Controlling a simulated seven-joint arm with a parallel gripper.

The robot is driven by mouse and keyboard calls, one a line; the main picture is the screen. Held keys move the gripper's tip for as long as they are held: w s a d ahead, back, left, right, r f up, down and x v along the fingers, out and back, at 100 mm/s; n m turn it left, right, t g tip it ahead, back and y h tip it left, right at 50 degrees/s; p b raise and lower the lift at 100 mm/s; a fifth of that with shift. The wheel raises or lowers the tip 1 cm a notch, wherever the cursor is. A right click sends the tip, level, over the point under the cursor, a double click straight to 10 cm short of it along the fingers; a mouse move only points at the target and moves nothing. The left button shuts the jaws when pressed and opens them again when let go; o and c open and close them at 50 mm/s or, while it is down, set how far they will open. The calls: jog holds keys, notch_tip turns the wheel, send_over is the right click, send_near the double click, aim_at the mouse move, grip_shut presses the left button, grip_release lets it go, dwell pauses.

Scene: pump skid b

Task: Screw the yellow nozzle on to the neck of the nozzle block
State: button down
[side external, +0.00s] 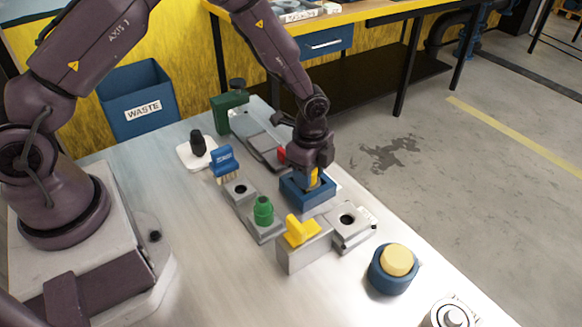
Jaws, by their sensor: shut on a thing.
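My gripper (313,168) points down over a blue open-topped box (305,192) and is shut on a yellow piece, which looks like the yellow nozzle (313,178). The piece is low, at or just inside the box; its lower end is hidden by the box wall. A long grey block (251,208), left of the box, carries a green cap-like part (263,211) at its near end and a dark round neck or hole (240,188) at its far end. This may be the nozzle block; I cannot tell for sure.
A yellow handle (301,231) sits on a grey block near the box. Beside it is a grey plate (349,219) with a dark hole. A blue brush (224,163), a black knob on a white base (197,147) and a yellow-topped button (397,260) stand around. The left-front tabletop is clear.

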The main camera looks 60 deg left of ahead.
jog(key=m, duration=0.4)
jog(key=shift+a+f, duration=0.15)
jog(key=shift+f, duration=0.25)
dwell(0.4)
